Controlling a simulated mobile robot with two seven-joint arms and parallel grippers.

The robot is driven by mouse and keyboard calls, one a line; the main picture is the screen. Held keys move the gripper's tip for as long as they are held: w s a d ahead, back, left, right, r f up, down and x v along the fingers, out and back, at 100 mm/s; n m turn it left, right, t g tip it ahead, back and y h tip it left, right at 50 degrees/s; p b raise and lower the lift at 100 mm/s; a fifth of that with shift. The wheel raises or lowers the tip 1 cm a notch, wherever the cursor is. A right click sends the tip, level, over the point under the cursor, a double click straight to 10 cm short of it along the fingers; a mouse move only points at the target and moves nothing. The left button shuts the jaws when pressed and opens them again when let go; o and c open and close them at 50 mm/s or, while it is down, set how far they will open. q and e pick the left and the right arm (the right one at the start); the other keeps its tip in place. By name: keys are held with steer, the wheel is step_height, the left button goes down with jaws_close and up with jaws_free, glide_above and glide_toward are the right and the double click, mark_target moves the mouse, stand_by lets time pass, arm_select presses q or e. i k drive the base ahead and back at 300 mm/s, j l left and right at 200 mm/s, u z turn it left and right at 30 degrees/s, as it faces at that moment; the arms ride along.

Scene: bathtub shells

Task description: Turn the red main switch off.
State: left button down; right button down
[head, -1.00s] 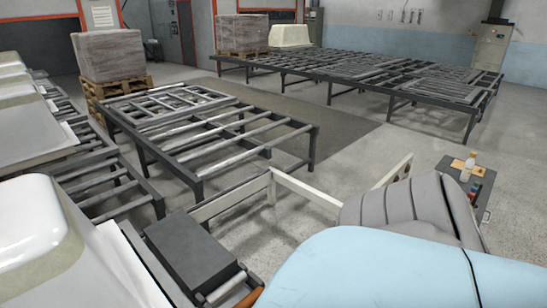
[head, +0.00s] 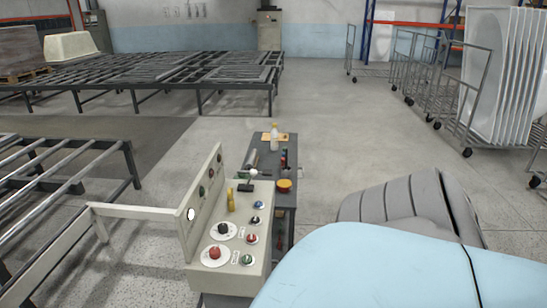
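A beige control console (head: 237,270) stands at the bottom middle of the head view. On its sloping top, near the front left, a red knob (head: 215,253) sits on a round white plate. It looks like the red main switch; its exact setting is too small to read. A black knob (head: 222,228) on a similar plate is just behind it. Smaller red, black, blue and green knobs (head: 247,259) run along the right side. Neither of my grippers shows. A light blue and grey part, apparently my own arm, fills the bottom right and stands apart from the red knob in the picture.
An upright panel (head: 203,205) with red and green buttons rises along the console's left side. A dark workbench (head: 262,165) with a bottle (head: 274,137) stands behind. Roller tables (head: 50,180) are at left. Wheeled racks (head: 430,75) stand at right; the floor between is free.

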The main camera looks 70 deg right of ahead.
mark_target(214, 251)
steer(key=z, duration=1.6)
